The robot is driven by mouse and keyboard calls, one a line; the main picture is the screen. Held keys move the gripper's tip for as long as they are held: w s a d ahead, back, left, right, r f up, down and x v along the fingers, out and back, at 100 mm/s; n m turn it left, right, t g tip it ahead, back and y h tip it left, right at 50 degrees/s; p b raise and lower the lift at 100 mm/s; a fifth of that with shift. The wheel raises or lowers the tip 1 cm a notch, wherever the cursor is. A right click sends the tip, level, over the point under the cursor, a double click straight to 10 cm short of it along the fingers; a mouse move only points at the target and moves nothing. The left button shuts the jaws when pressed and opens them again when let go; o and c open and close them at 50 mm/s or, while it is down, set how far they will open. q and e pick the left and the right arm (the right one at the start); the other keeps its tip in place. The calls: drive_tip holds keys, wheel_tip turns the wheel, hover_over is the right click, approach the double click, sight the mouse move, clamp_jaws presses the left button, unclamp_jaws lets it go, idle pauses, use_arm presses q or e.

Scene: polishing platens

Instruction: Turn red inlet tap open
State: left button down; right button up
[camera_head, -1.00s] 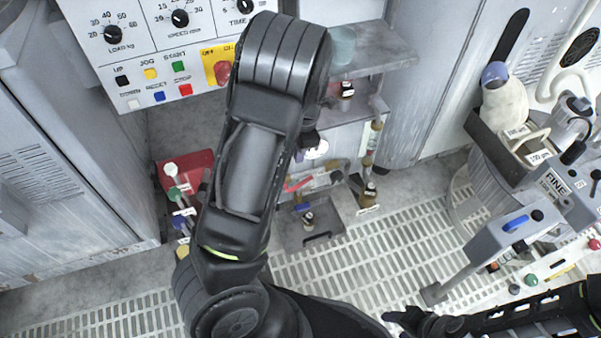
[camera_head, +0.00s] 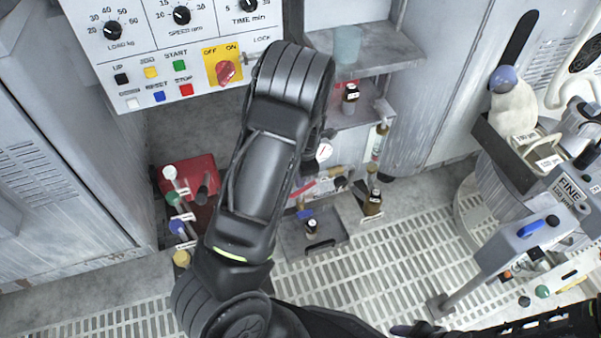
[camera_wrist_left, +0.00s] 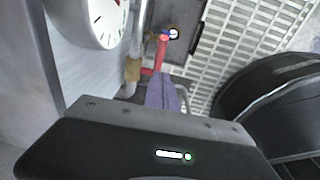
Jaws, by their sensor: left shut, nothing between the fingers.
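The red tap lever (camera_head: 303,189) sits low on the pipework under the shelves, just right of my left arm in the head view. In the left wrist view the red lever (camera_wrist_left: 161,52) stands upright on a pipe with a brass fitting (camera_wrist_left: 133,69), just beyond my fingertips. My left gripper (camera_wrist_left: 164,80) is shut and empty, its fingers pointing at the lever; I cannot tell whether they touch it. In the head view my left forearm largely hides this gripper. Part of my right arm (camera_head: 555,325) shows at the lower right; its jaw state is unclear.
A white dial gauge (camera_wrist_left: 100,20) is close to the left gripper, beside the wall. A red box (camera_head: 190,175) with coloured knobs stands left of my arm. Grated floor (camera_head: 360,265) lies below.

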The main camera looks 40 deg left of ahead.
sight(316, 182)
use_arm(q)
drive_tip(key=shift+w+d+f+b, duration=0.1)
drive_tip(key=shift+w+f+b, duration=0.1)
drive_tip(key=shift+w+f, duration=0.35)
drive_tip(key=shift+w+d+f+b, duration=0.1)
drive_tip(key=shift+w+f+b, duration=0.15)
drive_tip(key=shift+f, duration=0.45)
drive_tip(key=shift+w+d+f+g+p, duration=0.2)
drive_tip(key=shift+w+d+g+p, duration=0.05)
drive_tip(key=shift+w+g+p, duration=0.15)
drive_tip(key=shift+f+y, duration=0.1)
drive_tip(key=shift+y, duration=0.3)
drive_tip(key=shift+w+d+f+g+y, duration=0.3)
drive_tip(key=shift+w+f+g+y, duration=0.15)
drive_tip(key=shift+g, duration=0.35)
drive_tip(key=shift+d+f+b, duration=0.1)
drive_tip(key=shift+f+b, duration=0.1)
drive_tip(key=shift+b, duration=0.15)
drive_tip(key=shift+w+d+f+b, duration=0.3)
drive_tip(key=shift+w+f+b, duration=0.2)
drive_tip(key=shift+f+b, duration=0.2)
